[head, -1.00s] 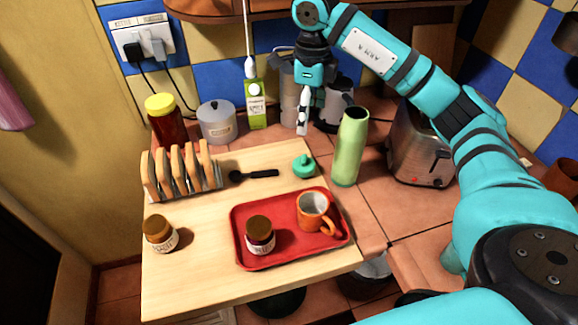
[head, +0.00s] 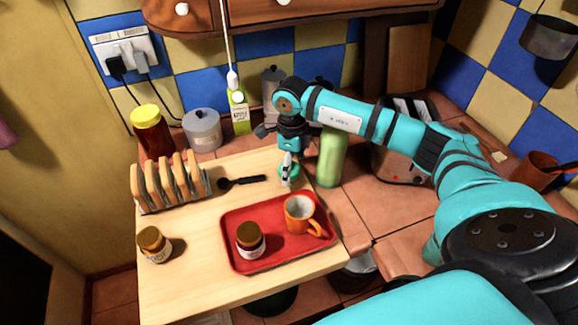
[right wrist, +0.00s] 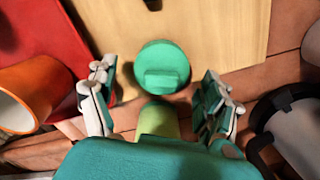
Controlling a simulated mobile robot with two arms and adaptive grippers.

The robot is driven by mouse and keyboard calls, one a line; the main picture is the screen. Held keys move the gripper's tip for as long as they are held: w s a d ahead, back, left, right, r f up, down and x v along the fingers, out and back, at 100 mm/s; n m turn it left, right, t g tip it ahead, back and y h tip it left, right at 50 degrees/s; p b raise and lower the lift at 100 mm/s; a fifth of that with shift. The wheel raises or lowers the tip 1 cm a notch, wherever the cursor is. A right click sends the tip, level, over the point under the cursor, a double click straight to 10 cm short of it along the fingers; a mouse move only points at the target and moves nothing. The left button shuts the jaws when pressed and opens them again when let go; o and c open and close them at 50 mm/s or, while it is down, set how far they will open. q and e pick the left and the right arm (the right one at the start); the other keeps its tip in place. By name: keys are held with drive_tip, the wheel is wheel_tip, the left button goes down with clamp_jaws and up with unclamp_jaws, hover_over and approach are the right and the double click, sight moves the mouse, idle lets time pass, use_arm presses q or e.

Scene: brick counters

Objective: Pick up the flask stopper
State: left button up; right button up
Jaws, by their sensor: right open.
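The flask stopper is a round green cap with a raised grip on top. In the head view the stopper (head: 289,174) sits on the wooden board, partly hidden by my right gripper (head: 288,168). In the right wrist view the stopper (right wrist: 162,68) lies on the board ahead of and between the open fingers of my right gripper (right wrist: 163,105), not touching them as far as I can see. The light green flask (head: 331,157) stands upright just right of the gripper, its top hidden by my arm. It also shows in the right wrist view (right wrist: 158,120). My left gripper is not in view.
A red tray (head: 243,205) with a jar (head: 250,240) and an orange mug (head: 299,214) is just in front. A black spoon (head: 243,181) and a toast rack (head: 165,183) are to the left. A toaster (head: 400,165) stands to the right.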

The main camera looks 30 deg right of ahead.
drive_tip(key=shift+f, duration=0.95)
drive_tip(key=shift+c, duration=0.3)
drive_tip(key=c, duration=1.1)
drive_tip(key=shift+r, duration=0.2)
